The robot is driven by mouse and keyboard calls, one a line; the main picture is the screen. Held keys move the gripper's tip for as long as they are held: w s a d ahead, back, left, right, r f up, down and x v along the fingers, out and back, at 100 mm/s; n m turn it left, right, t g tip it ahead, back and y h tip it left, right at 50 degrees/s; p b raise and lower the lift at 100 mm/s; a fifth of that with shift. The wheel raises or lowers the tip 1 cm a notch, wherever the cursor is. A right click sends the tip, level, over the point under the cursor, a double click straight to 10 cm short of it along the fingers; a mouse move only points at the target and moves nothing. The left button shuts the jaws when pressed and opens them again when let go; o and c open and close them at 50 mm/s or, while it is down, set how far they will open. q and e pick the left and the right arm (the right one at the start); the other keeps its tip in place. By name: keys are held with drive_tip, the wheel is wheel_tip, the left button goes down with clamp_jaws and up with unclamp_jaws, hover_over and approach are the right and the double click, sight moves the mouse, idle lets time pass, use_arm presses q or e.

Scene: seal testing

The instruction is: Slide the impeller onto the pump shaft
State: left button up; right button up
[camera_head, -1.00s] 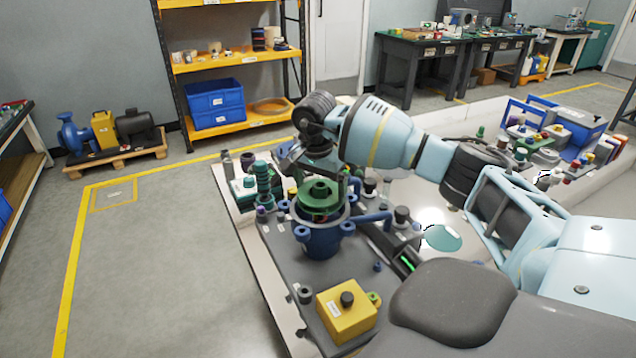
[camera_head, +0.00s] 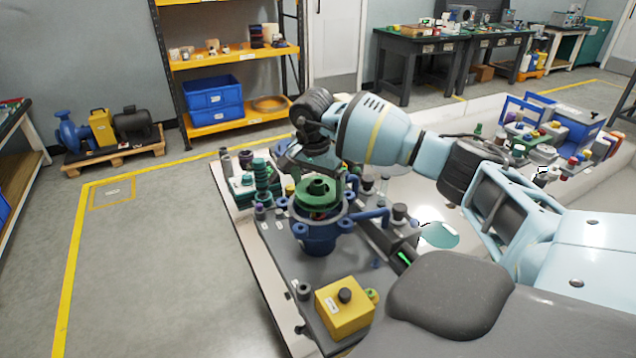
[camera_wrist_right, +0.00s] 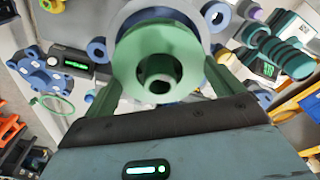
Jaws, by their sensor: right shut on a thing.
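The green impeller (camera_head: 319,192) is over the mouth of the blue pump housing (camera_head: 318,238) in the head view. My right gripper (camera_head: 330,175) is shut on it from behind. In the right wrist view the impeller (camera_wrist_right: 158,68) is between the fingers of my right gripper (camera_wrist_right: 160,85), with its hub and dark bore facing the camera. The pump housing's rim (camera_wrist_right: 126,22) shows around and beyond it. The pump shaft is hidden under the impeller, so I cannot tell how far it is on. My left gripper is not in view.
A yellow box with a black knob (camera_head: 343,308) stands at the front of the bench. A stack of dark green rings (camera_head: 262,178) stands left of the housing. Small parts and a crowded tray area (camera_head: 560,130) lie to the right.

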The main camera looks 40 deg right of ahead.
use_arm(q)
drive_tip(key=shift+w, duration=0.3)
use_arm(e)
drive_tip(key=shift+f, duration=0.15)
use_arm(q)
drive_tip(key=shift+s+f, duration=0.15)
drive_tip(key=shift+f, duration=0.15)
use_arm(e)
drive_tip(key=shift+f, duration=0.6)
drive_tip(key=o, duration=0.9)
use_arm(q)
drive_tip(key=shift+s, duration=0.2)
use_arm(e)
drive_tip(key=shift+o, duration=0.2)
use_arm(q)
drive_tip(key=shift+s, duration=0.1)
use_arm(e)
drive_tip(key=shift+r, duration=0.15)
drive_tip(key=shift+r, duration=0.7)
use_arm(q)
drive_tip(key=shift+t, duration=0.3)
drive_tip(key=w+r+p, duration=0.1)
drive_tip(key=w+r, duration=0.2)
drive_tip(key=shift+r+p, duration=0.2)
drive_tip(key=shift+p, duration=0.2)
use_arm(e)
wheel_tip(320, 180, up, 3)
drive_tip(key=shift+r, duration=0.2)
